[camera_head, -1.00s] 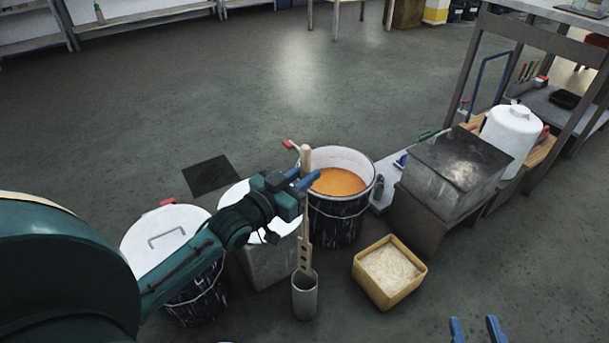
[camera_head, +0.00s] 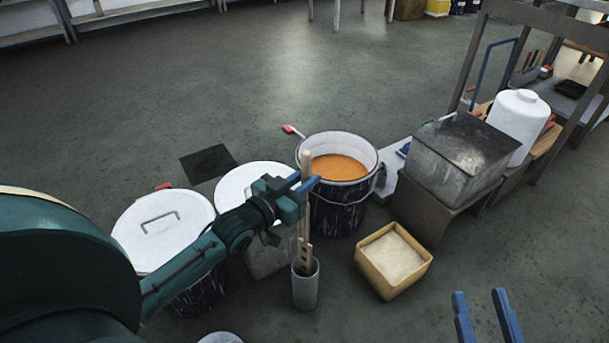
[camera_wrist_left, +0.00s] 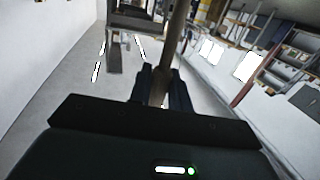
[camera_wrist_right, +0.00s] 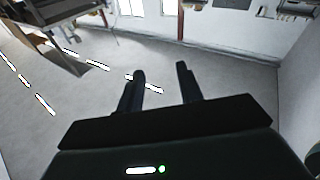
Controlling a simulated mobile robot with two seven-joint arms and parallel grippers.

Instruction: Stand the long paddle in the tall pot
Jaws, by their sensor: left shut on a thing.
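The long wooden paddle (camera_head: 305,226) is upright in the head view, its slotted lower end inside the mouth of the tall grey pot (camera_head: 306,291). How deep it reaches is hidden by the pot wall. My left gripper (camera_head: 306,186) is shut on the upper part of the paddle, above the pot. In the left wrist view the paddle's shaft (camera_wrist_left: 178,45) runs up between the fingers. My right gripper (camera_head: 486,312) is open and empty at the lower right of the head view. Its two spread fingers also show in the right wrist view (camera_wrist_right: 160,88).
A bucket of orange lacquer (camera_head: 341,222) stands just behind the pot. A yellow box of pale powder (camera_head: 380,284) stands to the right. White-lidded buckets (camera_head: 160,222) stand to the left, under my left arm. A metal box (camera_head: 455,165) is on a stand further right.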

